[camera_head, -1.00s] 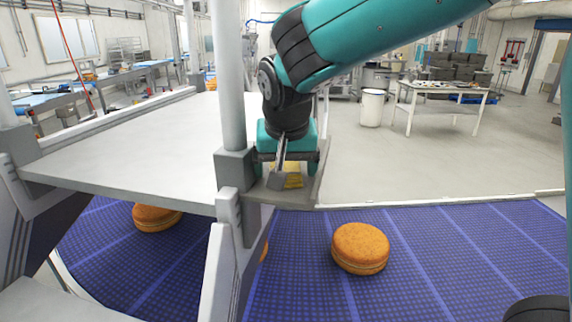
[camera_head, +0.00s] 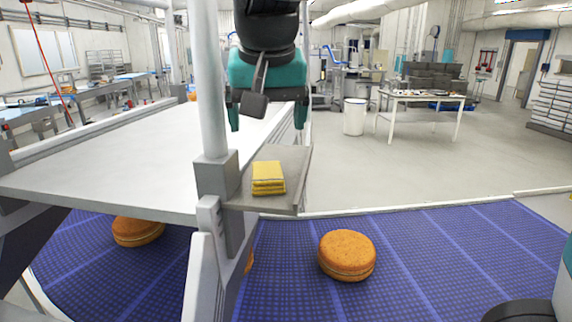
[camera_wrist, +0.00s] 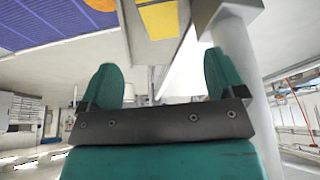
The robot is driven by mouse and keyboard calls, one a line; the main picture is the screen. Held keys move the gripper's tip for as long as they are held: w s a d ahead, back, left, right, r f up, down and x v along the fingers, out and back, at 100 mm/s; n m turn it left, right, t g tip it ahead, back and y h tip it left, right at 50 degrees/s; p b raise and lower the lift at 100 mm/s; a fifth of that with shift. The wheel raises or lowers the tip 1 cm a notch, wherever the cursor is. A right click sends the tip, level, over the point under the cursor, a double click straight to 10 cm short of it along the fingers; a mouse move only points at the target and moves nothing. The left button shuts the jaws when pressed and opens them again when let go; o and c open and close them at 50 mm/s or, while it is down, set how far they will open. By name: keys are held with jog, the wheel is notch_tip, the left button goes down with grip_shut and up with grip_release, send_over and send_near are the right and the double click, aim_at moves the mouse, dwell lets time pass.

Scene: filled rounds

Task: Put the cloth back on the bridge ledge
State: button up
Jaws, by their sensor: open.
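The yellow folded cloth (camera_head: 268,178) lies on the small grey ledge (camera_head: 295,190) beside the bridge post. In the wrist view the cloth (camera_wrist: 160,18) shows at the top edge, on the ledge (camera_wrist: 150,48). My gripper (camera_head: 268,112) is open and empty, above the ledge and clear of the cloth. Its two teal fingers also show apart in the wrist view (camera_wrist: 158,85), with nothing between them.
A white post (camera_head: 208,90) rises close to the left of my gripper. The wide bridge deck (camera_head: 120,165) lies to the left. A blue belt (camera_head: 440,255) runs below, with a filled round (camera_head: 346,255) on it. Open floor lies to the right.

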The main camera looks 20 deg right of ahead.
jog(key=s+a+f+n+g+y, duration=0.2)
jog(key=s+f+n+g+y, duration=0.2)
jog(key=s+f+n, duration=0.6)
jog(key=s+f, duration=0.2)
jog(key=s, duration=0.2)
jog(key=s+f+y, duration=0.1)
jog(key=s+f, duration=0.1)
jog(key=s, duration=0.3)
jog(key=shift+s+a+f+n+y, duration=0.2)
jog(key=shift+f+n+y, duration=0.1)
jog(key=shift+f+n, duration=0.1)
